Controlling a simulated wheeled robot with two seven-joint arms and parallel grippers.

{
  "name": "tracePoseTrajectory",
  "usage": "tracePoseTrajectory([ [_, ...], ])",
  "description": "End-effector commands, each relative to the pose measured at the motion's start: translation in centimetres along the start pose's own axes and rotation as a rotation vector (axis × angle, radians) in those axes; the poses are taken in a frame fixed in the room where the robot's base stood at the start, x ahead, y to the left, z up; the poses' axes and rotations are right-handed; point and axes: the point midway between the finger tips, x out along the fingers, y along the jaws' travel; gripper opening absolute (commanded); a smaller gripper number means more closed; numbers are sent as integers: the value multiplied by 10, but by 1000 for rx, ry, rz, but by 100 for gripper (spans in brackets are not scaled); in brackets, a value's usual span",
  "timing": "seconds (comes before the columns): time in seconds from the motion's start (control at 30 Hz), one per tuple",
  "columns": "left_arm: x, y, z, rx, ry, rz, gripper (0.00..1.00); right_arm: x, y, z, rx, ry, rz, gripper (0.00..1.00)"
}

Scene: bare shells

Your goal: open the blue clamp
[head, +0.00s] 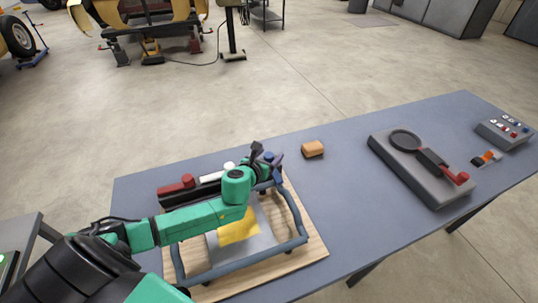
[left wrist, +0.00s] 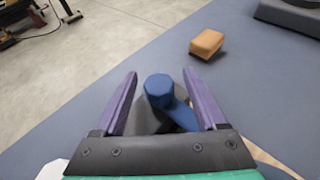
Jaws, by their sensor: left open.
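The blue clamp (left wrist: 158,88) shows a faceted knob on top and a blue arm slanting down to the right in the left wrist view. In the head view a small part of it (head: 268,156) shows at the far corner of a grey-blue tube frame (head: 295,216). My left gripper (left wrist: 159,74) is open, with one purple finger on each side of the knob. Gaps show between the fingers and the knob. In the head view my left gripper (head: 266,161) is over that corner, and my wrist hides much of the clamp. My right gripper is in neither view.
The frame lies on a wooden board (head: 316,248) with a yellow patch (head: 238,228). A red handle (head: 176,186) and a white one (head: 214,173) sit along its far side. An orange-brown block (head: 312,149) and a grey device (head: 420,175) stand to the right.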

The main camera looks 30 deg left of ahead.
Motion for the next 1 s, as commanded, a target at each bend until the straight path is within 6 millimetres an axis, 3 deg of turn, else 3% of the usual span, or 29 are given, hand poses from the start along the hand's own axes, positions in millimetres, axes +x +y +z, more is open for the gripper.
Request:
tracePoseTrajectory([
  [0.23, 2, 0, 0, 1, 0, 0, 74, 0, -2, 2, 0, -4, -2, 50],
  [0.4, 2, 0, 0, 0, 0, 0, 9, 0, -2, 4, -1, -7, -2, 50],
  [0.43, 2, 0, 0, 0, 0, 0, 0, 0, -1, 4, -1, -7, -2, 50],
  [1.0, 2, 0, 0, -1, 0, 0, 0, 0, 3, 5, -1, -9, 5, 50],
])
